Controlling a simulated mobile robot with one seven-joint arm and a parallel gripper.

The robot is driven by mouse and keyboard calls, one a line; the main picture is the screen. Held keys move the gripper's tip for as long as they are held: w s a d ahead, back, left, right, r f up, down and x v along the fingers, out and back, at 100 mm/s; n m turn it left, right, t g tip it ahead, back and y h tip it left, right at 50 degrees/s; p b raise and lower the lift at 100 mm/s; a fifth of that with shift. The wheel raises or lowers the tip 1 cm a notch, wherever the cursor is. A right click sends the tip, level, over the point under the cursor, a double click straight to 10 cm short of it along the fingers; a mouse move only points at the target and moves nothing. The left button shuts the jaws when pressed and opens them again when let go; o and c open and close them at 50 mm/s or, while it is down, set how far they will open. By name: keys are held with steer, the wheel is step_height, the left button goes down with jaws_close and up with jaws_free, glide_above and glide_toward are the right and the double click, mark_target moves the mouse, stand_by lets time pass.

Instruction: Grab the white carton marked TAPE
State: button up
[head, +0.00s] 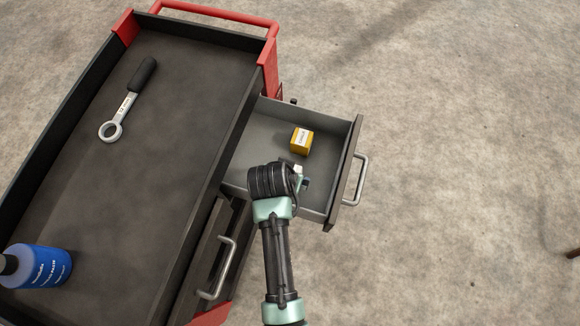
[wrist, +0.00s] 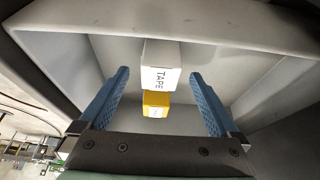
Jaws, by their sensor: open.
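The white carton marked TAPE (wrist: 160,67) is in the wrist view, inside the open drawer, between and beyond my two fingers. In the head view only a small white part (head: 298,169) shows beside my gripper; the rest is hidden behind it. My gripper (wrist: 155,100) is open, with one blue finger to each side of the carton in the picture and no visible contact. In the head view my gripper (head: 303,182) is over the front part of the drawer.
A yellow box (head: 301,141) with a white label stands in the drawer (head: 255,130), close to the carton. The drawer walls surround both. On the cart top (head: 150,190) lie a ring wrench (head: 126,105) and a blue bottle (head: 40,266).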

steer(key=shift+x, duration=2.35)
steer(key=shift+s, duration=0.1)
jaws_close()
